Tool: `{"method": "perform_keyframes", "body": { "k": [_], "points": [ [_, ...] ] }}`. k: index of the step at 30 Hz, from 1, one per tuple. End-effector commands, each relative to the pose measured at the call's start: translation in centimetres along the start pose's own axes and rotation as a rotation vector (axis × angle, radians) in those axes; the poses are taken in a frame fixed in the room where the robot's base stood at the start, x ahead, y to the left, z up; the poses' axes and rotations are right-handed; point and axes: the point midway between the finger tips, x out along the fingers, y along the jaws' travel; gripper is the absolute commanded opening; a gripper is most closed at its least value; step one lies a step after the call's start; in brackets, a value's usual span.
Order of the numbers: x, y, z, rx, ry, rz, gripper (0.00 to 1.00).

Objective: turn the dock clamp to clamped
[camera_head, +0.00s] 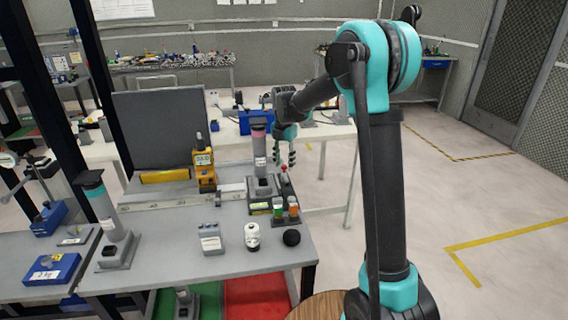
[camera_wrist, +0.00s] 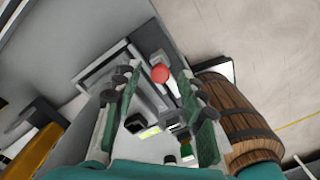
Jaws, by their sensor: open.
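A lever with a red ball knob (camera_head: 284,168), seemingly the dock clamp, stands at the right side of a dark dock (camera_head: 262,190) on the grey bench. A grey cylinder with a pink band (camera_head: 259,145) stands at this dock. My gripper (camera_head: 285,160) is open and empty, pointing down just above the knob. In the wrist view, the red knob (camera_wrist: 160,74) appears between the two green-padded fingers (camera_wrist: 157,82), with no visible contact. The clamp's position, clamped or not, cannot be told.
Small bottles with orange and green parts (camera_head: 286,210) stand in front of the dock. A yellow device (camera_head: 204,170) stands to its left. A white bottle (camera_head: 252,236) and black ball (camera_head: 291,237) are near the front edge. A wooden barrel (camera_wrist: 235,110) shows right of the fingers.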

Motion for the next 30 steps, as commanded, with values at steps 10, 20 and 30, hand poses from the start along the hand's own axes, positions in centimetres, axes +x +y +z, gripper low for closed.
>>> {"method": "perform_keyframes", "body": {
  "k": [10,20,30],
  "points": [
    [0.46,-0.01,-0.01,0.0,0.0,0.0,0.41],
    [0.43,-0.01,0.0,0.0,0.0,0.0,0.01],
    [0.42,0.0,0.0,0.024,0.0,0.0,0.0]
  ]
}}
